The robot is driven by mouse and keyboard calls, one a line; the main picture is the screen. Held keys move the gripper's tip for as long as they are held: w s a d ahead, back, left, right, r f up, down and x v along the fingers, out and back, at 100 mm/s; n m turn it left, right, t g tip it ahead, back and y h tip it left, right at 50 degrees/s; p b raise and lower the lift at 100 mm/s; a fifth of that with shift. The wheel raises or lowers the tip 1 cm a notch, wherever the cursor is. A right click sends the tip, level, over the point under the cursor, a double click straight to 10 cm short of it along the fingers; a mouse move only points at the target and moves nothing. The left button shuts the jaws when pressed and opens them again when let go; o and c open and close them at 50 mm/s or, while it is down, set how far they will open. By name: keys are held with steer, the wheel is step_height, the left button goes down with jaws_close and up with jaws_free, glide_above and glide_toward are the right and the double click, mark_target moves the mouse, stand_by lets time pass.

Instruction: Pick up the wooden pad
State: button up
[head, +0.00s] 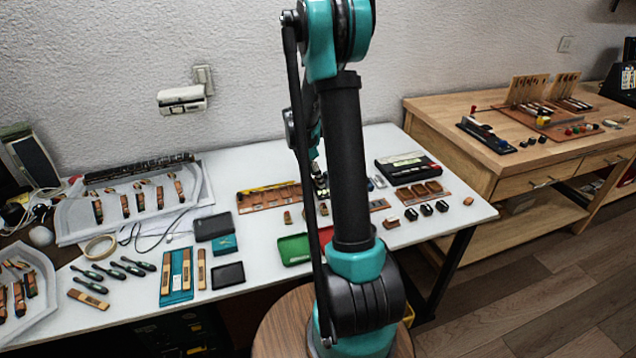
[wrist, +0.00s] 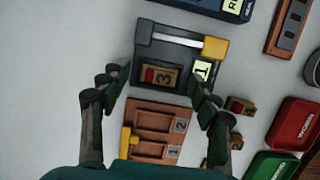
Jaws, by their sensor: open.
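In the wrist view, a small wooden pad (wrist: 170,76) with a red end and a "3" mark sits in a dark holder (wrist: 148,47) with a white bar and a yellow end. My gripper (wrist: 158,88) is open and empty, its fingers on either side of the holder's near part, with the pad between them in the picture. Whether the fingers touch anything I cannot tell. Other small wooden pieces (wrist: 239,106) lie to the right, so which one is the task's pad is not certain. In the head view my arm hides the gripper and this spot.
A brown slotted tray (wrist: 160,120) marked 1 and 2 lies just below the holder. Red (wrist: 293,124) and green (wrist: 270,166) trays lie at the right. In the head view the white table (head: 235,307) carries tools and cases; a wooden desk (head: 470,150) stands at right.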

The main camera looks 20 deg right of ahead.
steer(key=shift+c, duration=0.5)
steer(key=c, duration=0.9)
steer(key=shift+r, duration=0.15)
